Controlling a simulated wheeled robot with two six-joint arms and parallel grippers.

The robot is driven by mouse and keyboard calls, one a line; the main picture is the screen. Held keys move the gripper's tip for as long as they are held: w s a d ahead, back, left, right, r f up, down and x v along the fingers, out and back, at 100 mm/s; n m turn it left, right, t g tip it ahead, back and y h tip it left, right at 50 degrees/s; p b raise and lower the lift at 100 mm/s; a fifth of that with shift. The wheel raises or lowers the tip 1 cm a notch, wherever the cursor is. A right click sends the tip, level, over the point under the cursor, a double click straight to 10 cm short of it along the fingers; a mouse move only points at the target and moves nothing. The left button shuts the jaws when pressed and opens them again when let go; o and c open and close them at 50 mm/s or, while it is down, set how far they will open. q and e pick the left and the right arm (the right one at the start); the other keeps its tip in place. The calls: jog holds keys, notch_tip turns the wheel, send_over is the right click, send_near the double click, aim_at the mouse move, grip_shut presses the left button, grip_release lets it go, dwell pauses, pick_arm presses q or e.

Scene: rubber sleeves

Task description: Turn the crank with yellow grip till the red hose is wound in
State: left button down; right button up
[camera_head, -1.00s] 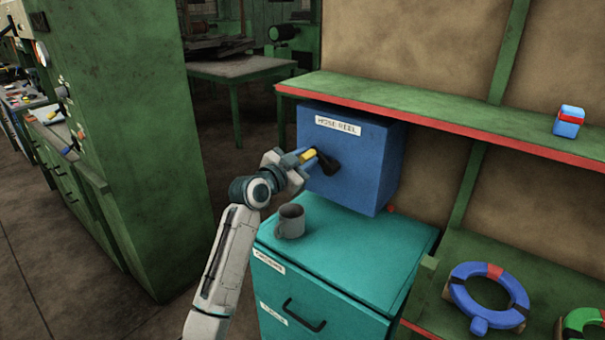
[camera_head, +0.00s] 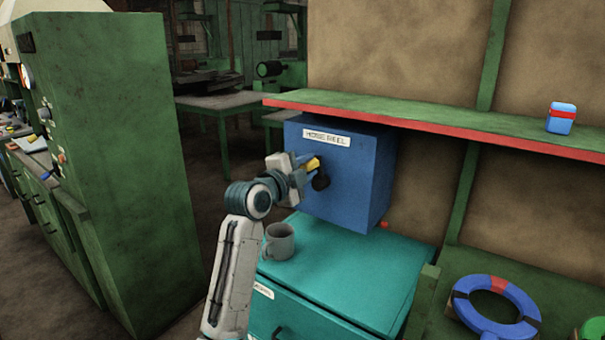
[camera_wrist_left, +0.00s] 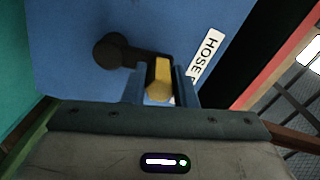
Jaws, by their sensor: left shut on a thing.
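The blue hose reel box (camera_head: 362,180) with a "HOSE REEL" label hangs under the green shelf. On its front is a black crank (camera_head: 321,181) with a yellow grip (camera_head: 313,164). My left gripper (camera_head: 306,168) is shut on the yellow grip, up and to the left of the crank's hub. In the left wrist view the yellow grip (camera_wrist_left: 159,80) sits between my two fingers, and the black crank arm (camera_wrist_left: 125,52) runs left to its hub. A small red end (camera_head: 384,225), perhaps of the hose, shows at the box's lower right. My right gripper is not in view.
A grey mug (camera_head: 279,242) stands on the teal cabinet (camera_head: 345,268) below my left arm. A blue and red ring (camera_head: 463,304) lies at the lower right. A blue and red box (camera_head: 561,118) stands on the shelf (camera_head: 420,114). A tall green cabinet (camera_head: 120,160) stands left.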

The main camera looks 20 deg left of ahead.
pick_arm(q)
jog(key=shift+s+d+m, duration=0.1)
jog(key=shift+d+m, duration=0.15)
jog(key=shift+m, duration=0.25)
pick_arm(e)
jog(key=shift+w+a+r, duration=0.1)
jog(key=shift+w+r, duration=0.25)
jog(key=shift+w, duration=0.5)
pick_arm(q)
jog(key=c, duration=1.2)
grip_release()
jog(key=shift+o, duration=0.2)
jog(key=shift+s, duration=0.1)
jog(key=shift+s+a+b, duration=0.15)
jog(key=shift+s+b, duration=0.15)
jog(key=shift+b, duration=0.05)
jog(key=b+v, duration=0.2)
jog(key=v, duration=0.8)
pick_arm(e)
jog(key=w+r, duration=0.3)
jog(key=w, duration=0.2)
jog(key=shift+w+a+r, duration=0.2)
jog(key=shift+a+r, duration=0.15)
pick_arm(q)
jog(key=shift+r, duration=0.1)
